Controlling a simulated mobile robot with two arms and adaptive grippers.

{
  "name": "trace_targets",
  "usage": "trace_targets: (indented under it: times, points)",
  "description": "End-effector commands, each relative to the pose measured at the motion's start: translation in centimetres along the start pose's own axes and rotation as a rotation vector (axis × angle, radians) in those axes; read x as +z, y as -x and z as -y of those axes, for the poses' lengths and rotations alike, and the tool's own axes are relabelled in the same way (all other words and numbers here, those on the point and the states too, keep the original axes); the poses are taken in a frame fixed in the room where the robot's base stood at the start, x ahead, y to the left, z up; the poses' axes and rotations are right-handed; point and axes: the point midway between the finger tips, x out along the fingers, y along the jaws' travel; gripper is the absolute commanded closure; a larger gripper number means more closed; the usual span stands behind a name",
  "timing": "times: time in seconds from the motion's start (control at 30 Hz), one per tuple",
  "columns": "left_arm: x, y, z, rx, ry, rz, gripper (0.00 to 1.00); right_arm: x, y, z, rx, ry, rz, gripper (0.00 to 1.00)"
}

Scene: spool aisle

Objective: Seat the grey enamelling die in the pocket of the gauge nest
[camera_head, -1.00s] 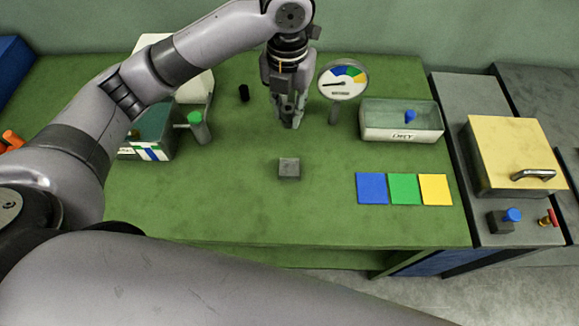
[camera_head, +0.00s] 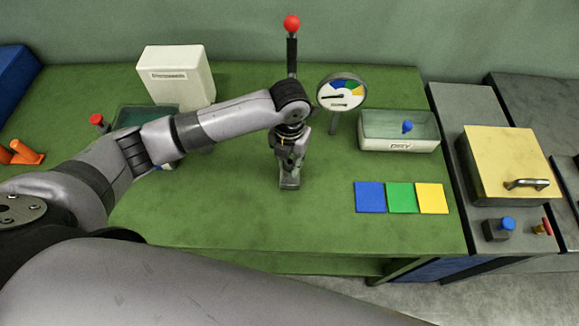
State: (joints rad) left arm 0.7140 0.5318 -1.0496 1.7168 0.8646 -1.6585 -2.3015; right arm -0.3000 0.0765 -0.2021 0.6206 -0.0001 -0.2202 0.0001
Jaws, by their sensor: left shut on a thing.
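The grey block, which I take to be the enamelling die (camera_head: 289,184), is on the green table near its middle. My left gripper (camera_head: 289,174) points down over it and is shut on it. The fingers hide most of the block, and only its lower part shows. I see no gap between the block and the table, but cannot tell if it is lifted. I cannot make out the gauge nest or its pocket for certain. My right gripper is not in view.
A round dial gauge (camera_head: 342,92) stands behind my gripper to the right, near a red-topped post (camera_head: 291,24). A clear-topped box (camera_head: 399,146) and colored squares (camera_head: 401,197) are to the right. The teal container (camera_head: 128,116) is partly behind my arm. The front table is clear.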

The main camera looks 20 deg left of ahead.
Motion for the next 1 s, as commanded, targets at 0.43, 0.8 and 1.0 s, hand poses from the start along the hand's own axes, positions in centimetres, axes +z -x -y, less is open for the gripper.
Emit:
trace_targets:
  times: [0.43, 0.8, 1.0]
  points:
    - [0.0, -3.8, 0.0, 0.0, 0.001, 0.0, 1.0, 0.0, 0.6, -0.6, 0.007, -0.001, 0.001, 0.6]
    - [-0.1, -4.1, 0.0, 0.001, 0.001, -0.001, 0.67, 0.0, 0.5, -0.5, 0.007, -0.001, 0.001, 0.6]
    - [-0.1, -4.1, 0.0, 0.001, 0.001, -0.001, 0.57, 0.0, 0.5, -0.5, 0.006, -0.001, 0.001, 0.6]
